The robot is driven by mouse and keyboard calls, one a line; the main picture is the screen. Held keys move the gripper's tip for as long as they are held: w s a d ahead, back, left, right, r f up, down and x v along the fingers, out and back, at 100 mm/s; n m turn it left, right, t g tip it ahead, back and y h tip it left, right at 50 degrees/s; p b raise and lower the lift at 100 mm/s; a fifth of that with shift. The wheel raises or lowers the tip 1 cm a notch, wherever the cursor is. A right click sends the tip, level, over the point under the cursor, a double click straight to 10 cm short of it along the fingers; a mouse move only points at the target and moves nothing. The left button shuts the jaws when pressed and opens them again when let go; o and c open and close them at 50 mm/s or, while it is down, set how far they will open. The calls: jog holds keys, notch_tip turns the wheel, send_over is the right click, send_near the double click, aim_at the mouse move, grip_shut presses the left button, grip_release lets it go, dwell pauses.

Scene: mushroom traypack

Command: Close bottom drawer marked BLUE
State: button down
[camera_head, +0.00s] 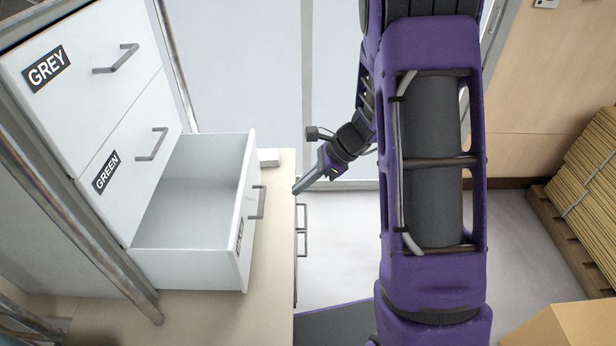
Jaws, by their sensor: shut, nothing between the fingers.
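The bottom drawer (243,207) of the white drawer unit stands pulled out to the right, and its inside looks empty. Its front carries a dark label seen edge-on, too oblique to read, and a metal handle (257,202). Above it are the shut drawers marked GREEN (122,165) and GREY (85,65). My gripper (297,190) is shut and empty, to the right of the open drawer's front and apart from it. Its tip points down and left towards the handle side.
The drawer unit stands on a pale wooden counter (228,325), with handles on the front below its right edge. A small white item (268,157) lies behind the drawer. Stacked cardboard (585,190) on a pallet and a box (570,330) are at the right. The floor between is clear.

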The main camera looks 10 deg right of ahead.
jog(key=w+a+f, duration=0.1)
jog(key=a+f, duration=0.3)
jog(key=a, duration=0.2)
jog(key=shift+a, duration=0.2)
jog(key=shift+w, duration=0.1)
jog(key=w+a, duration=0.2)
jog(key=a, duration=0.8)
jog(key=w+a+p, duration=0.1)
jog(key=w+a, duration=0.1)
jog(key=a, duration=0.8)
jog(key=shift+a, duration=0.25)
jog(key=shift+d, duration=0.1)
